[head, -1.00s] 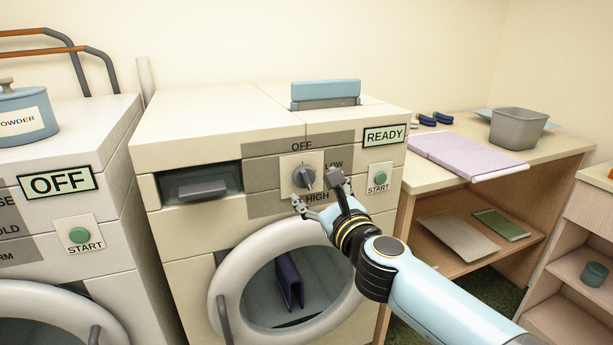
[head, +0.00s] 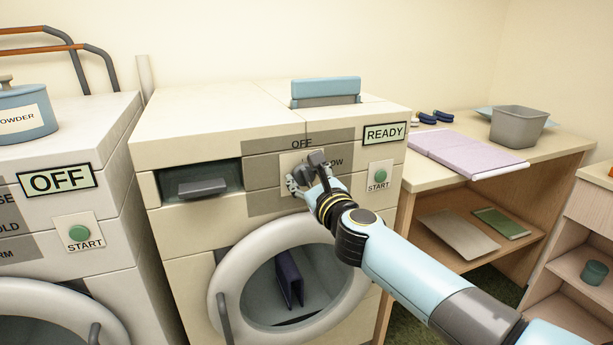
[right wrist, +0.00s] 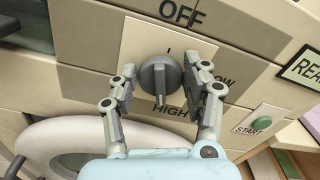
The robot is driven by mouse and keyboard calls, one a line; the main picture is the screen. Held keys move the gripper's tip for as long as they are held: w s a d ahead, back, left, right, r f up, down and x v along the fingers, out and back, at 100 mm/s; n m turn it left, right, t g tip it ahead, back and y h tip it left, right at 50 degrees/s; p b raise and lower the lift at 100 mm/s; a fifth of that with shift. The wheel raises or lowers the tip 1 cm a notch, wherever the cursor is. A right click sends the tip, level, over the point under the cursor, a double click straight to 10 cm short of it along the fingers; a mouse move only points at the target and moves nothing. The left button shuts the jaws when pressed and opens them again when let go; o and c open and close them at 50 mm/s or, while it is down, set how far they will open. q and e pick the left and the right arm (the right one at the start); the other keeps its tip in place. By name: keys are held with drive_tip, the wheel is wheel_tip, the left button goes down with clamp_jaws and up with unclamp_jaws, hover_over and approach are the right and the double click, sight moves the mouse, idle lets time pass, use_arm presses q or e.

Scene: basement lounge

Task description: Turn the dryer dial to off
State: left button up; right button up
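The dryer dial (right wrist: 158,74) is a grey round knob with a raised grip bar on a pale plate, below the OFF label (right wrist: 182,13). In the right wrist view its bar runs downward, towards the HIGH label (right wrist: 169,110); its exact setting is hard to tell. My right gripper (head: 306,171) is at the dryer's panel and hides most of the dial in the head view. In the right wrist view its open fingers (right wrist: 161,66) stand on either side of the dial, with gaps visible. My left gripper is not in view.
The dryer (head: 200,128) shows READY (head: 385,133) and has a green START button (head: 381,176). Its round door (head: 225,262) is below. A washer showing OFF (head: 58,182) stands at the left.

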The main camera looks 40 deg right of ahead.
drive_tip(key=shift+c, duration=1.3)
